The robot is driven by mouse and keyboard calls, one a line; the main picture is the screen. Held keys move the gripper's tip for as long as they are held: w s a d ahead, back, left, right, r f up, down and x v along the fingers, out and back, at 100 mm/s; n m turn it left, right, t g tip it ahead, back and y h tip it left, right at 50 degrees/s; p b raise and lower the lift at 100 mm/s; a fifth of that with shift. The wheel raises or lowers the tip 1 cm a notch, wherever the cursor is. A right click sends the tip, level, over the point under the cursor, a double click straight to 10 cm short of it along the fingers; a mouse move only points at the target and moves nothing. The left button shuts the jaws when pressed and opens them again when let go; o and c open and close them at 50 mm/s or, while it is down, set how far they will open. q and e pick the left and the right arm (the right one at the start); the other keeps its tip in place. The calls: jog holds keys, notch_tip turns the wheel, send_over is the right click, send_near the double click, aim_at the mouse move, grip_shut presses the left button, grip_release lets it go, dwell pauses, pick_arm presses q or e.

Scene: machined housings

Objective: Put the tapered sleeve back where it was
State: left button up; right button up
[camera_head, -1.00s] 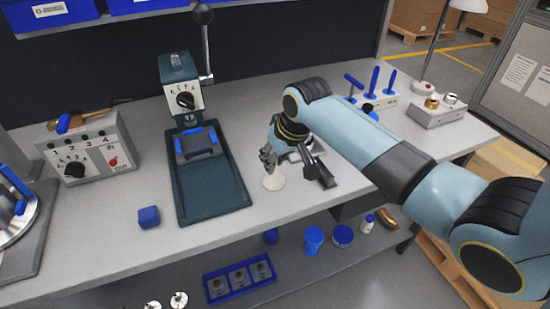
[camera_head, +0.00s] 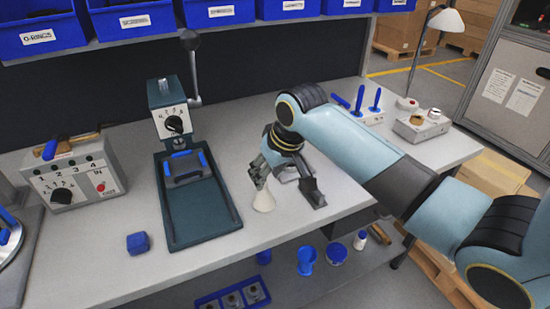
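The tapered sleeve appears to be the cream cone (camera_head: 264,201), wide end down, near the front edge of the grey bench. My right gripper (camera_head: 260,181) points down at its narrow top, with the fingertips at or just above it. The fingers overlap the top of the cone, so I cannot tell whether they grip it. I also cannot tell whether its base touches the bench. My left gripper is out of view.
Left are a green press (camera_head: 203,216), a blue block (camera_head: 138,243) and a control box (camera_head: 75,179). Blue bins (camera_head: 133,21) hang above. Clear bench lies between press and cone.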

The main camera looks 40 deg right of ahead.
jog(key=v, duration=0.8)
jog(key=shift+r, duration=0.2)
jog(key=shift+s, duration=0.1)
jog(key=s+a+n+h, duration=0.1)
jog(key=s+a, duration=0.1)
jog(key=s, duration=0.9)
jog(key=s+a+n, duration=0.1)
jog(key=s+a, duration=0.1)
jog(key=s, duration=0.8)
notch_tip(320, 180, down, 34)
jog(key=s+d+g+b, duration=0.1)
jog(key=d+g+b, duration=0.15)
jog(key=b, duration=0.65)
jog(key=s+f+b, duration=0.4)
jog(key=s+f, duration=0.5)
jog(key=f, duration=0.4)
jog(key=s+d+f+g+b, duration=0.1)
jog(key=s+f+b, duration=0.3)
jog(key=s+f, duration=0.6)
notch_tip(320, 180, down, 3)
jog(key=shift+s+f+m+b, duration=0.15)
jog(key=shift+s+m+b, duration=0.15)
jog(key=shift+s+b, duration=0.1)
